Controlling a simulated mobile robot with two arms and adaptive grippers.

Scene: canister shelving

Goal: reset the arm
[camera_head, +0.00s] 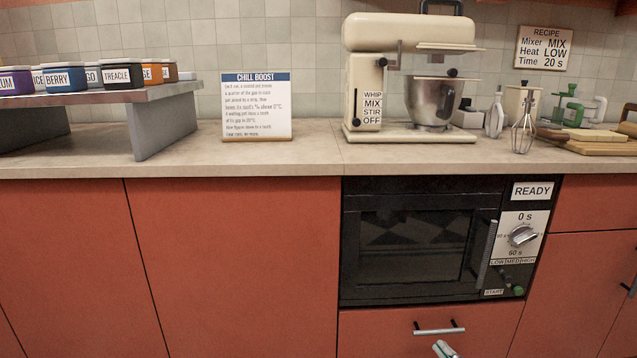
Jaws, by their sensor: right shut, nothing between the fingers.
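Only a small silver tip of my right gripper (444,349) shows, at the bottom edge in front of the lower drawer. It is shut and empty. The rest of my right arm is out of view below. My left gripper is not in view. Labelled canisters stand on a raised grey shelf (152,125) at the left, among them the BERRY canister (65,78) and the TREACLE canister (123,74).
A cream stand mixer (372,85) with a steel bowl stands on the counter (310,158). A CHILL BOOST card (256,108) stands left of it. A whisk (523,135) and boards are at right. Below is a closed oven (410,245) with a protruding handle, reading READY.

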